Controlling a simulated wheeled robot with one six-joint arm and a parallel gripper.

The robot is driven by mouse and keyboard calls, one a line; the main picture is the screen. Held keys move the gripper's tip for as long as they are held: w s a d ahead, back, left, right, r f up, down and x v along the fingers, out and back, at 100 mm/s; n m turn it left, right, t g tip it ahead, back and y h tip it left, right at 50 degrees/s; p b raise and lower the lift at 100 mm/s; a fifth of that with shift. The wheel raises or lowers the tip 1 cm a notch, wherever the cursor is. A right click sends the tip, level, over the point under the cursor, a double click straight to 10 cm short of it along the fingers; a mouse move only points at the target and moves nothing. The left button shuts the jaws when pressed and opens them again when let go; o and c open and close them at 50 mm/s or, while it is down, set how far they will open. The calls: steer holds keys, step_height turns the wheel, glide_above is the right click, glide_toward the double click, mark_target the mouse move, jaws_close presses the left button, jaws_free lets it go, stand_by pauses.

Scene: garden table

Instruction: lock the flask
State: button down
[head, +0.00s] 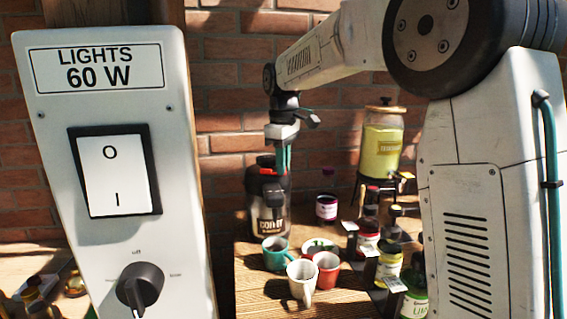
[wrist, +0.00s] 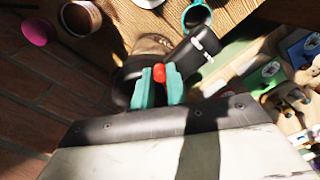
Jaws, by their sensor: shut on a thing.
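The flask (head: 268,215) stands upright at the back left of the table, with a dark top and a steel body bearing a partly hidden label. A small red piece (head: 270,172) shows at its top. My gripper (head: 280,168) points down at the flask's top. In the wrist view, its two teal fingers (wrist: 160,88) are shut on the red piece (wrist: 159,73). The black part of the flask (wrist: 198,55) shows just beyond the fingers. The fingers and arm hide some of the flask's top.
Teal (head: 276,254), white (head: 301,277) and red (head: 326,268) mugs stand in front of the flask. A drink dispenser (head: 381,145) and several bottles stand to the right. A light-switch panel (head: 115,170) fills the left foreground. A brick wall (head: 225,80) is behind.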

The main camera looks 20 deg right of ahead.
steer(key=m, duration=0.2)
steer(key=a+m, duration=0.1)
steer(key=m, duration=0.1)
steer(key=s+m, duration=0.1)
steer(key=m, duration=0.1)
steer(key=shift+s+a+m, duration=0.1)
steer(key=shift+a+m, duration=0.25)
steer(key=shift+m, duration=0.05)
steer(key=m, duration=0.1)
steer(key=a+m, duration=0.1)
steer(key=m, duration=0.1)
steer(key=shift+m, duration=0.3)
steer(key=shift+a+r+m, duration=0.1)
steer(key=shift+a+m, duration=0.15)
steer(key=shift+m, duration=0.4)
steer(key=shift+a+m, duration=0.2)
steer(key=shift+m, duration=0.45)
steer(key=c, duration=1.4)
jaws_free()
step_height(320, 180, up, 8)
